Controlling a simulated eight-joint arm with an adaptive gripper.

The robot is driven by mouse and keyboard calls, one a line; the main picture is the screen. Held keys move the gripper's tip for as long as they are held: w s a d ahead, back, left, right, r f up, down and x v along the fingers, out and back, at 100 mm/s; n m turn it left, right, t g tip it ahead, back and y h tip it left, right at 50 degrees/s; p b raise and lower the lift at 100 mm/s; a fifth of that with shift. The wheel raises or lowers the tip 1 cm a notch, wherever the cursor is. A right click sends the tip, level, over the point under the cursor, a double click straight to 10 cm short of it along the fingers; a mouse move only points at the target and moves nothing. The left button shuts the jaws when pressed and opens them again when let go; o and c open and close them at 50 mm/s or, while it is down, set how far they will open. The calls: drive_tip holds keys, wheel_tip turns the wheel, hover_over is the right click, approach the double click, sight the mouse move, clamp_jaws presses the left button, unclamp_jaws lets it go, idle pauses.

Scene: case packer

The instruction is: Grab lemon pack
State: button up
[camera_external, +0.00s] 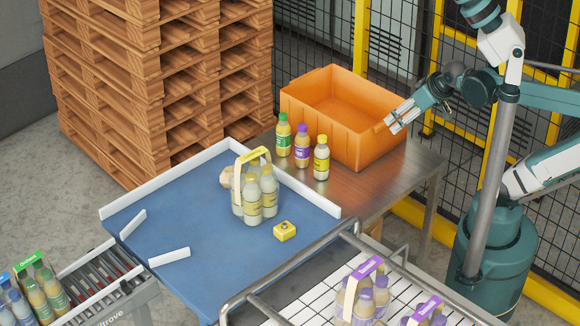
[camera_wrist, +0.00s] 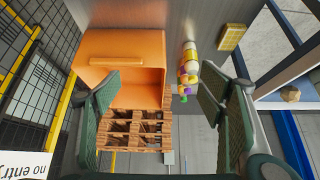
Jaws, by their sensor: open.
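The lemon pack (camera_external: 254,193) stands upright on the blue surface in the external view. It is a group of pale bottles with yellow labels under a yellow carrier handle. My gripper (camera_external: 402,117) is open and empty, up by the right side of the orange crate, well to the right of and apart from the pack. In the wrist view the open fingers of my gripper (camera_wrist: 158,92) frame the crate and the pallets, with nothing between them. I cannot make out the lemon pack in the wrist view.
An orange crate (camera_external: 308,93) and three loose bottles (camera_external: 302,146) stand on the metal table (camera_external: 378,182). A small yellow block (camera_external: 285,231) and a tan lump (camera_external: 226,177) lie near the pack. Purple-handled packs (camera_external: 361,290) stand on the front rack. White rails edge the blue surface (camera_external: 187,215).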

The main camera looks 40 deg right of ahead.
sight(253, 154)
drive_tip(key=o, duration=0.5)
drive_tip(key=shift+c, duration=0.2)
drive_tip(key=w+a+r+n+g, duration=0.1)
drive_tip(key=w+a+r+n, duration=0.25)
drive_tip(key=a, duration=0.45)
drive_tip(key=w+a+r+n+g+y+p, duration=0.1)
drive_tip(key=w+a+r+n+g, duration=0.15)
drive_tip(key=w+a, duration=0.4)
drive_tip(key=w+a+r+n+g, duration=0.1)
drive_tip(key=w+a+r+n, duration=0.2)
drive_tip(key=a, duration=0.7)
drive_tip(key=a+n+g, duration=0.1)
drive_tip(key=a+n, duration=0.1)
drive_tip(key=a, duration=0.7)
drive_tip(key=a+n, duration=0.3)
drive_tip(key=a, duration=0.7)
drive_tip(key=s+a+n+g+h, duration=0.1)
drive_tip(key=a+n, duration=0.2)
drive_tip(key=a, duration=0.7)
drive_tip(key=shift+f+g+p, duration=0.3)
drive_tip(key=shift+g+p, duration=0.05)
drive_tip(key=shift+p, duration=0.05)
drive_tip(key=shift+a, duration=0.25)
